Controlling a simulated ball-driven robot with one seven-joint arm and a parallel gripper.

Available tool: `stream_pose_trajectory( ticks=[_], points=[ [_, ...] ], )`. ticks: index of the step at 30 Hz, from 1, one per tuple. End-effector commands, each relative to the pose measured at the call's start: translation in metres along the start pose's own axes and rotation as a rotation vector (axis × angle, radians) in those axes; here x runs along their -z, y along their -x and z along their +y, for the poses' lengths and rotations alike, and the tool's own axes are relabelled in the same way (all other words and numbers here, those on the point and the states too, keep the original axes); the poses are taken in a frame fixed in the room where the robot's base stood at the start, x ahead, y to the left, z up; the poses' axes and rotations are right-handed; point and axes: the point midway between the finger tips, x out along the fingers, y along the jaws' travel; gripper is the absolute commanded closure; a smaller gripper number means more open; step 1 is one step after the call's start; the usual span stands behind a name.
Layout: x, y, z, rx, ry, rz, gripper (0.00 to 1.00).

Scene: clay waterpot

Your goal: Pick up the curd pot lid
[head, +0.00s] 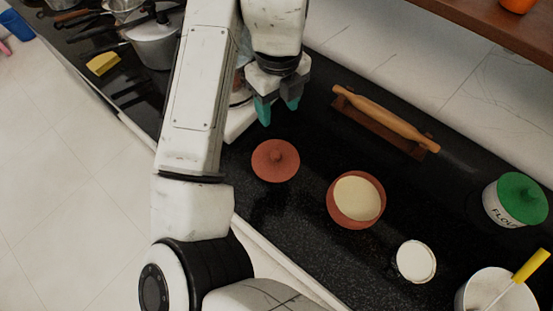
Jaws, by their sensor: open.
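The curd pot lid (275,160) is a round terracotta disc with a small knob on top. It lies on the black counter (310,213), left of the middle of the head view. The terracotta curd pot (356,200) stands uncovered to its right, with pale curd inside. My gripper (277,110) has teal fingertips pointing down. It is open and empty, behind the lid in the picture and apart from it.
A rolling pin on a wooden stand (385,122) lies behind the pot. A white round container (416,261), a flour jar (515,200) and a bowl with a yellow-handled tool (497,290) stand at right. A pressure cooker (153,42) and yellow sponge (103,63) are at upper left.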

Motion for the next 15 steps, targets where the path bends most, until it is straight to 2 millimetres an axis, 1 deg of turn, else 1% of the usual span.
stream_pose_trajectory(
  ticks=[1,5,13,15],
  points=[
    [0.0,-0.008,0.0,0.0,0.001,0.0,0.43],
    [0.0,-0.023,0.0,0.0,0.001,0.0,0.43],
    [0.0,-0.064,0.0,0.0,0.001,0.0,0.43],
    [0.0,-0.071,0.0,0.0,0.0,0.0,0.43]
  ],
)
